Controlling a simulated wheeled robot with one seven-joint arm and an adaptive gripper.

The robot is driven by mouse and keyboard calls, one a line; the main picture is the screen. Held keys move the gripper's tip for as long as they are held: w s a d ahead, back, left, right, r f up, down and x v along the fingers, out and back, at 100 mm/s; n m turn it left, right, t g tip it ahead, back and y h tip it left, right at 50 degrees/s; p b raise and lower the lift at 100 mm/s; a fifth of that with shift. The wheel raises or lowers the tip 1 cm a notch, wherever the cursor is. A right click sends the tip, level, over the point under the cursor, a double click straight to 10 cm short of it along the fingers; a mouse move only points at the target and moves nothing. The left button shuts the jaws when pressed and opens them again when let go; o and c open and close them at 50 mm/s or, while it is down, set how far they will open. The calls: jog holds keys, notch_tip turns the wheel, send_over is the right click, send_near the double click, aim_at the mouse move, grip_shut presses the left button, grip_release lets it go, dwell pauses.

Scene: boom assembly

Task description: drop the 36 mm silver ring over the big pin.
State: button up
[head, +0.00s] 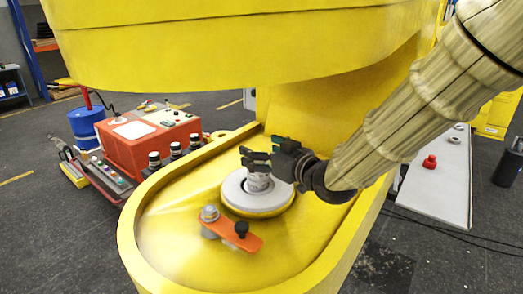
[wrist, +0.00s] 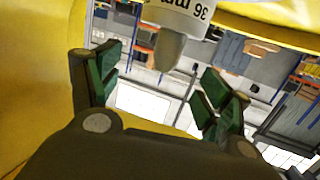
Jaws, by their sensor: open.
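The silver ring (wrist: 185,14), a pale collar marked "36 mm", shows upside down at the top of the wrist view. A grey tapered tip of the big pin (wrist: 170,50) sticks out past it, so the ring appears to be around the pin. In the head view the pale ring (head: 258,183) stands over the round white disc (head: 236,197). My gripper (head: 257,160) is at the pin's top, partly hiding it. In the wrist view its two green-padded fingers (wrist: 160,92) are wide apart, with nothing between the pads. Whether the ring rests on the disc is unclear.
An orange plate (head: 229,236) with a bolt and black knob lies just in front of the disc. A yellow raised rim (head: 130,238) surrounds the hollow, and a large yellow boom (head: 230,50) hangs above. A red case (head: 150,140) stands left, a grey bench (head: 437,190) right.

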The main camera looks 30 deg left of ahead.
jog(key=v, duration=1.1)
jog(key=shift+s+d, duration=0.15)
jog(key=shift+d, duration=0.2)
jog(key=shift+r, duration=0.1)
